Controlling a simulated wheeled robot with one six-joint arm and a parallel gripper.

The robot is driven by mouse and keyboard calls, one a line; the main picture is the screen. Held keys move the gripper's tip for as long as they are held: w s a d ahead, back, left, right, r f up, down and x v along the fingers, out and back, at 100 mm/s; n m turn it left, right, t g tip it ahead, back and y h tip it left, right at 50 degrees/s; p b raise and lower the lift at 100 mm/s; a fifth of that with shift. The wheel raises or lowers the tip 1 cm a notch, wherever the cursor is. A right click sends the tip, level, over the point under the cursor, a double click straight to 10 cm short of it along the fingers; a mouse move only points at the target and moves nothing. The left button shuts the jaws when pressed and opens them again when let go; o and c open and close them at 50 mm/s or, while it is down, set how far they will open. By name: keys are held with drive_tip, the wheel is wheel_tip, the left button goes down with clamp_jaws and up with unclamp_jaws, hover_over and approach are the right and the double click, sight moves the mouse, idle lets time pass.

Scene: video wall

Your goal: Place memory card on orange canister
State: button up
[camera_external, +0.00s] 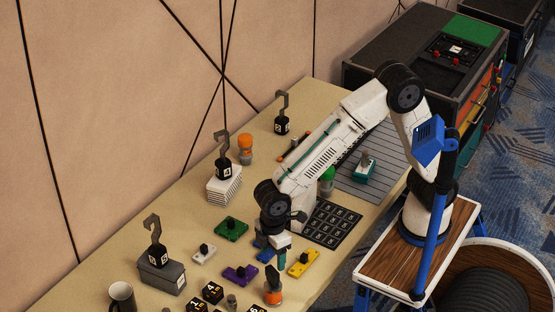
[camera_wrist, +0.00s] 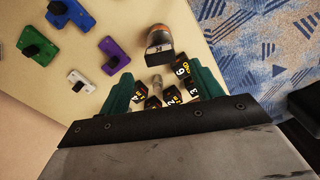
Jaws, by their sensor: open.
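My gripper (camera_external: 282,260) points down over the table; in the wrist view its teal fingers (camera_wrist: 162,88) are apart with nothing held between them. Flat pieces with black knobs lie nearby: green (camera_external: 231,228), white (camera_external: 204,253), purple (camera_external: 240,274), yellow (camera_external: 303,262) and blue (camera_external: 264,254), the last partly hidden by my gripper. I cannot tell which piece is the memory card. An orange-topped canister (camera_external: 245,142) stands near the wall. Another canister with an orange band (camera_external: 273,297) stands in front of my gripper; it also shows in the wrist view (camera_wrist: 158,38).
Black numbered cubes (camera_external: 213,292) stand at the front. A dark mug (camera_external: 121,297), a grey box (camera_external: 163,276) with a hooked weight, and a white stack (camera_external: 224,184) with another stand left. A black keypad (camera_external: 333,222) and green canister (camera_external: 327,181) are right.

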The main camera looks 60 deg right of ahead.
sight(273, 270)
drive_tip(key=shift+r, duration=2.35)
drive_tip(key=w+d+r+m, duration=0.1)
drive_tip(key=d+r+m, duration=0.15)
drive_tip(key=d, duration=0.55)
drive_tip(key=w+d+r+m, duration=0.15)
drive_tip(key=d+r, duration=0.25)
drive_tip(key=d, duration=0.5)
drive_tip(key=w+d+r+m, duration=0.1)
drive_tip(key=d+r+m, duration=0.15)
drive_tip(key=d, duration=0.55)
drive_tip(key=s+d+m, duration=0.3)
drive_tip(key=s+d, duration=0.3)
drive_tip(key=d, duration=0.3)
drive_tip(key=s+d+m+t, duration=0.1)
drive_tip(key=s+d+m, duration=0.3)
drive_tip(key=s+d, duration=0.3)
drive_tip(key=d, duration=0.3)
drive_tip(key=shift+s+d+r, duration=0.3)
drive_tip(key=shift+r, duration=0.1)
